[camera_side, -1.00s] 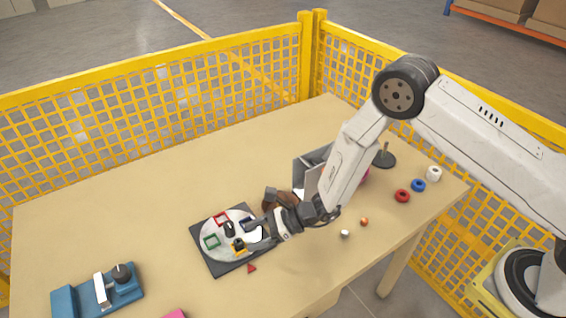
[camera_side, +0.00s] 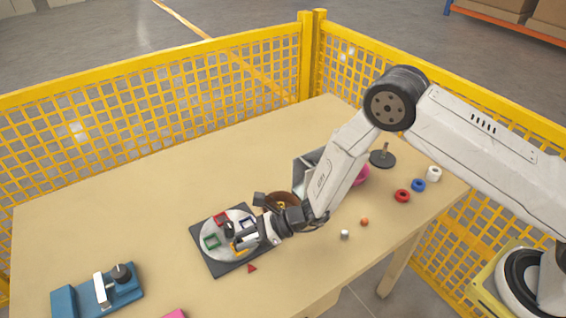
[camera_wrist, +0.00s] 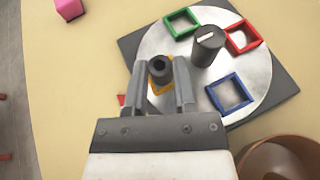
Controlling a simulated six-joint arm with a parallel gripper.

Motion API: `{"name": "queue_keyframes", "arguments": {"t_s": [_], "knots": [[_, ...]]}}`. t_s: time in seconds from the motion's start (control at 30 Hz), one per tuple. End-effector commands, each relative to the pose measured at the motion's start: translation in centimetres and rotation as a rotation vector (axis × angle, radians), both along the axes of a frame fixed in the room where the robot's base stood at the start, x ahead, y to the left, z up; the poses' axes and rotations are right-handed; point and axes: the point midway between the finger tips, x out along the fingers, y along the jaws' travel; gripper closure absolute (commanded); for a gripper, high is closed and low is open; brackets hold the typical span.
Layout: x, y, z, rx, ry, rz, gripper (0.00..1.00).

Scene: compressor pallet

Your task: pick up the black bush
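The black bush (camera_wrist: 160,69) is a short dark cylinder with a hole in its top. In the wrist view it stands at the yellow square frame (camera_wrist: 154,88) on the round grey plate. My gripper (camera_wrist: 162,75) is open, with one finger on each side of the bush. The bush nearly fills the gap; I cannot tell whether either finger touches it. In the side view my gripper (camera_side: 245,237) is low over the near right part of the plate (camera_side: 222,252) and largely hides the bush.
A black knob (camera_wrist: 207,44) stands at the plate's centre, with green (camera_wrist: 182,23), red (camera_wrist: 243,36) and blue (camera_wrist: 230,94) frames around it. A brown bowl (camera_wrist: 262,160) is close by my gripper. A red triangle (camera_side: 252,268) lies beside the plate.

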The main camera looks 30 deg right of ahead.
Motion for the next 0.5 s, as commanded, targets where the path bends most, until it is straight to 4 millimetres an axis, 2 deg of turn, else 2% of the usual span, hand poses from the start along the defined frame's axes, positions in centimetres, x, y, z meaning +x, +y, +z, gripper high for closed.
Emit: {"name": "queue_keyframes", "arguments": {"t_s": [0.03, 0.07, 0.1, 0.5], "knots": [[-0.01, 0.0, 0.0, 0.0, 0.0, 0.0, 0.89], [-0.01, 0.0, 0.0, 0.0, 0.0, 0.0, 0.99], [-0.01, 0.0, 0.0, 0.0, 0.0, 0.0, 1.0], [0.0, 0.01, 0.16, 0.0, 0.0, 0.0, 1.0]]}}
